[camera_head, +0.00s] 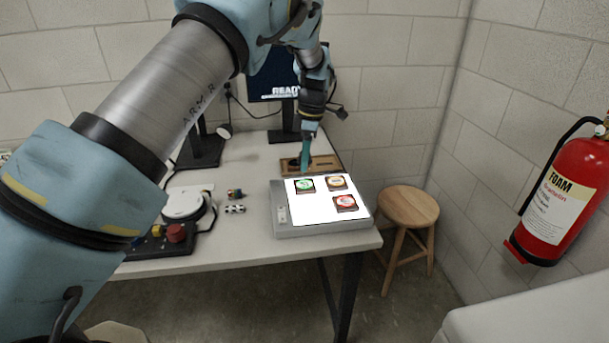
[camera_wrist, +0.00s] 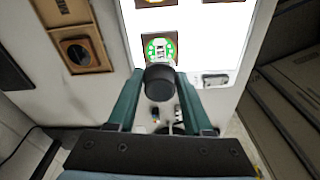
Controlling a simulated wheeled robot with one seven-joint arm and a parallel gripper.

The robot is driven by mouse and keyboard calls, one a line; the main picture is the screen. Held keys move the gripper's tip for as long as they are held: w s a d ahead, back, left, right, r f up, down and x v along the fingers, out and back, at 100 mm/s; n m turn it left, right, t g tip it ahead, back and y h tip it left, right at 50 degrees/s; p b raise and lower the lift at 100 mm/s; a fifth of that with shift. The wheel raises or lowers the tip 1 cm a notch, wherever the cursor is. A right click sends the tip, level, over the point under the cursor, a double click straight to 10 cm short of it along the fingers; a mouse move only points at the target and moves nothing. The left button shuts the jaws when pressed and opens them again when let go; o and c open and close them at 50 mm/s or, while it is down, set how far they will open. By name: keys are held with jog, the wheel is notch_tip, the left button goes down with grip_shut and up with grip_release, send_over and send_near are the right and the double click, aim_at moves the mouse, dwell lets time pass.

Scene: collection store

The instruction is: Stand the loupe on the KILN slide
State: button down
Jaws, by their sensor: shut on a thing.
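My gripper (camera_head: 305,168) points down just behind the lit panel (camera_head: 283,215). In the wrist view its green fingers are shut on the loupe (camera_wrist: 160,80), a dark round piece seen from above. The loupe appears in front of the green-ringed slide (camera_wrist: 151,45) and hides its near edge; I cannot tell the height between them. That slide (camera_head: 305,185) lies at the panel's back left. An orange slide (camera_head: 336,183) lies beside it, and a red slide (camera_head: 346,203) lies nearer the front right. The slides' lettering is too small or covered to read surely.
A wooden holder (camera_head: 325,164) with a dark round recess (camera_wrist: 77,52) stands behind the panel. A white round device (camera_head: 183,203), a red button (camera_head: 176,232) and small items (camera_head: 235,209) are to the left. A monitor (camera_head: 271,85) stands behind. A stool (camera_head: 408,207) is at right.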

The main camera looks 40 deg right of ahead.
aim_at(305, 184)
jog(key=shift+f+p, duration=0.7)
jog(key=shift+f, duration=2.15)
jog(key=shift+f, duration=0.15)
jog(key=shift+c, duration=1.5)
grip_release()
jog(key=r+b, duration=0.1)
jog(key=r, duration=0.3)
jog(key=r+b, duration=0.1)
jog(key=r, duration=0.3)
jog(key=d+r+b, duration=0.1)
jog(key=r, duration=0.3)
jog(key=shift+s+d+r+b, duration=0.1)
jog(key=shift+s+r+b, duration=0.05)
jog(key=shift+s+b, duration=0.25)
